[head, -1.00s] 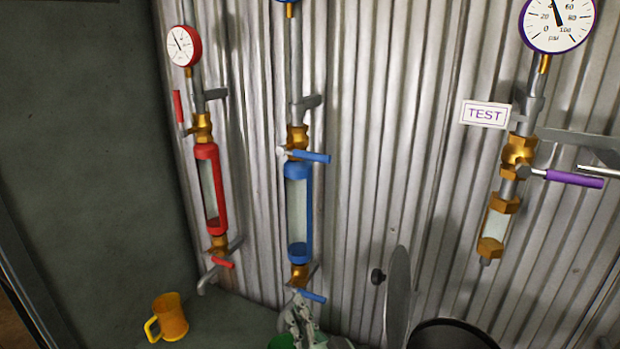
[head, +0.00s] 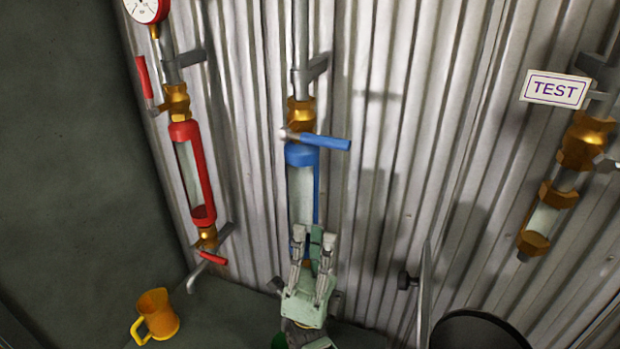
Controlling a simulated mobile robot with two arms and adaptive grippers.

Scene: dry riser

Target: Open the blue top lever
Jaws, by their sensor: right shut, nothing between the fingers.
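The blue top lever (head: 325,142) sits on the brass valve (head: 301,112) at the top of the blue-framed sight glass (head: 302,185). It lies roughly level, its blue handle pointing right, across the vertical pipe. My right gripper (head: 314,238) is below the lever, in front of the lower part of the blue sight glass. Its fingers point up, are shut and hold nothing. It is apart from the lever. The lower blue valve and lever are hidden behind the gripper. My left gripper is not in view.
A red-framed sight glass (head: 191,172) with red levers stands to the left. At the right are a TEST sign (head: 555,89) and a brass-fitted glass (head: 545,218). A yellow mug (head: 156,315) stands lower left. A dark round container (head: 478,330) is at lower right.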

